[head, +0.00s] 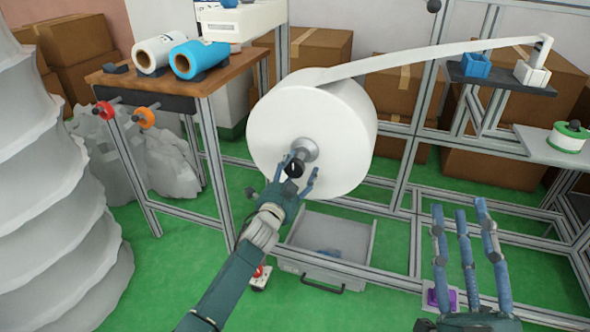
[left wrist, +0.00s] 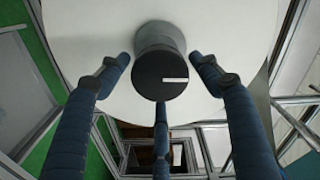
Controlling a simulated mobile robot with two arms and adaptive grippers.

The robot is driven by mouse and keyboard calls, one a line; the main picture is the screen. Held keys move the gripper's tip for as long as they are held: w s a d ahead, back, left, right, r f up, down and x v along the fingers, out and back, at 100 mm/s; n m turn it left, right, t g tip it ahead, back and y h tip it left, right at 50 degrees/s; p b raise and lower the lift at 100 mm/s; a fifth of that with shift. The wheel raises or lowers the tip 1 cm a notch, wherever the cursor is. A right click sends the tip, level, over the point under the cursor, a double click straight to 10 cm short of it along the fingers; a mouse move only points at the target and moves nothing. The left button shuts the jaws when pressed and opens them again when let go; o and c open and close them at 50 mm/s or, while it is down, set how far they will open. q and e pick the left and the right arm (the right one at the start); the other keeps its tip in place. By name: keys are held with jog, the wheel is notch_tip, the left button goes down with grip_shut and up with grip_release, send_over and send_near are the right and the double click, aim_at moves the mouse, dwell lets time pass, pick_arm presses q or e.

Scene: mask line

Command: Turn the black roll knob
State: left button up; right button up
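The black roll knob (head: 294,168) sits at the end of a grey shaft in the centre of the big white roll (head: 335,125). In the left wrist view the knob (left wrist: 161,75) shows a white line pointing right. My left gripper (head: 300,175) is at the knob with its fingers spread around it. In the left wrist view its blue fingers (left wrist: 160,85) stand apart from the knob on the left, right and below, with gaps visible. My right gripper (head: 465,235) is open and empty at the lower right, away from the roll.
A wooden table (head: 180,82) on the left bears a white roll (head: 160,50) and a blue roll (head: 200,55). Red and orange knobs (head: 145,118) stick out below it. A metal frame (head: 402,180) surrounds the big roll. A grey drawer (head: 330,240) stands below. Cardboard boxes (head: 510,85) are behind.

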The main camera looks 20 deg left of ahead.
pick_arm(q)
jog(key=shift+a+r, duration=0.1)
jog(key=shift+a, duration=0.2)
jog(key=shift+s, duration=0.15)
jog(key=s, duration=1.1)
jog(key=shift+s, duration=0.35)
jog(key=shift+a, duration=0.15)
